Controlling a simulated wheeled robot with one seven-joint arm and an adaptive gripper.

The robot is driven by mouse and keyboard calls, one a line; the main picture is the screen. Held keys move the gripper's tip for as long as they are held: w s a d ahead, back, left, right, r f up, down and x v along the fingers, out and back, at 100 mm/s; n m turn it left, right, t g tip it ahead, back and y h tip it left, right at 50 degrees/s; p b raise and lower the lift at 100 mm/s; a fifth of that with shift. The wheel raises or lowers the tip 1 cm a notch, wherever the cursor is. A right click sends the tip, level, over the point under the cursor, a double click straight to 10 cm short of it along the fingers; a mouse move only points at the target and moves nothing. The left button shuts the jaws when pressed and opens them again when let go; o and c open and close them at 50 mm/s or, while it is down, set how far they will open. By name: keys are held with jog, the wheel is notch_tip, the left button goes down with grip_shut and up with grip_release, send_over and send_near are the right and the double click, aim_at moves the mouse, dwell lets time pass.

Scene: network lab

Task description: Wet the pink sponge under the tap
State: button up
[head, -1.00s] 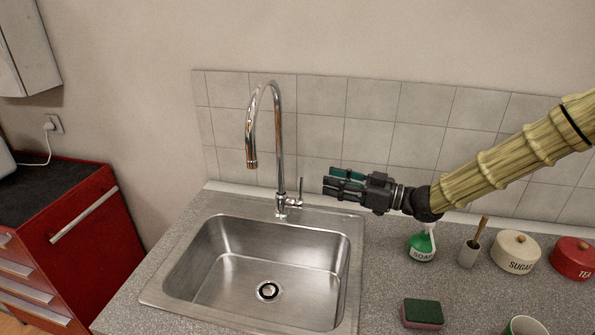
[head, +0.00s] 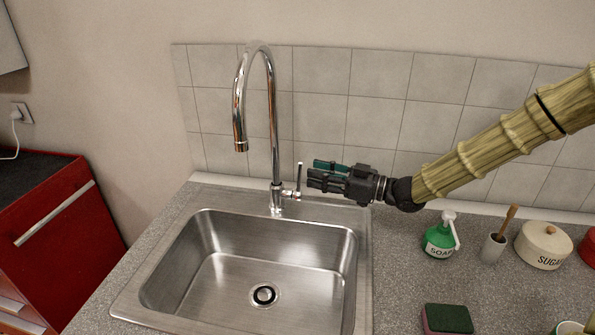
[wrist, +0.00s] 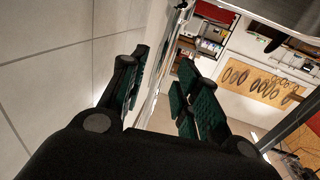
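The pink sponge (head: 447,321) with a dark green top lies on the counter right of the sink, at the bottom of the head view. The chrome tap (head: 275,130) stands behind the sink (head: 262,265), its spout over the basin. No water shows. Its upright lever (head: 299,180) is on the tap's right side. My gripper (head: 314,174) is open and empty, just right of the lever, pointing left; I cannot tell whether it touches. In the wrist view my gripper (wrist: 160,92) has its fingers apart, with a chrome tube of the tap (wrist: 163,58) seen between them.
A tiled wall (head: 380,100) is close behind the tap. A red cabinet (head: 65,230) stands left.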

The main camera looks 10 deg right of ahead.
aim_at(300, 190)
jog(key=shift+p+x, duration=0.4)
jog(key=shift+x, duration=2.4)
grip_shut()
